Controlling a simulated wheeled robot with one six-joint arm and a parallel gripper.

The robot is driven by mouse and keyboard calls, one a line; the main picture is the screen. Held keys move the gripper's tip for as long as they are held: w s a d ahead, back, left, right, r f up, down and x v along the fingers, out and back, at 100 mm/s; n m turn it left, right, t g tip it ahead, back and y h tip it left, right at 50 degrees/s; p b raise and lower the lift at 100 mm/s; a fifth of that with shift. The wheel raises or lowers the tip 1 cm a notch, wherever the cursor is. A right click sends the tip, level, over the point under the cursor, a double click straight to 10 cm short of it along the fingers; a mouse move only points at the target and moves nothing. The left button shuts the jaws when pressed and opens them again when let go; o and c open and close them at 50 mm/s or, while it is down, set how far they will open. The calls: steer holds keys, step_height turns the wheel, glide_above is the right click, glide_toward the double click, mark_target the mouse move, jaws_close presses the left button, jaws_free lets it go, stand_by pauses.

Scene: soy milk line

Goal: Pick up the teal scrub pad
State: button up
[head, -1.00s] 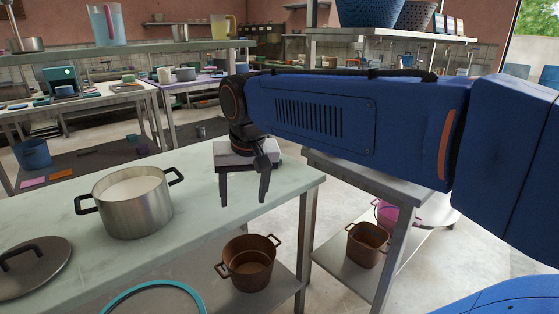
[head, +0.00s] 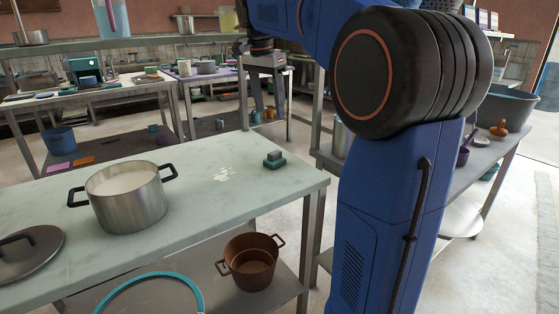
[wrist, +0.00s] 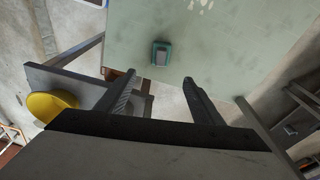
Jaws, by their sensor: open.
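The teal scrub pad (head: 274,160) lies on the pale green table (head: 215,205), near its right end, with a grey top part. In the wrist view the pad (wrist: 161,54) shows beyond the fingertips, near the table edge. My gripper (head: 267,116) is raised behind and above the table's far right edge in the head view, fingers pointing down. In the wrist view my gripper (wrist: 158,82) is open and empty, with the two fingers wide apart. It does not touch the pad.
A steel pot (head: 129,203) of white liquid stands left of the pad, with a pale spill (head: 224,174) between. A dark lid (head: 28,252) lies at the left. A brown pot (head: 250,260) sits on the lower shelf. My blue arm hides much of the right side.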

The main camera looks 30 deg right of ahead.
glide_above(274, 152)
steer(key=f, duration=1.1)
steer(key=shift+s+a+f, duration=0.2)
steer(key=shift+s, duration=0.05)
steer(key=shift+w+d+f, duration=0.1)
steer(key=shift+d+f, duration=0.05)
steer(key=shift+f, duration=1.3)
steer(key=shift+w+d+f, duration=0.1)
steer(key=shift+f, duration=1.3)
steer(key=c, duration=1.2)
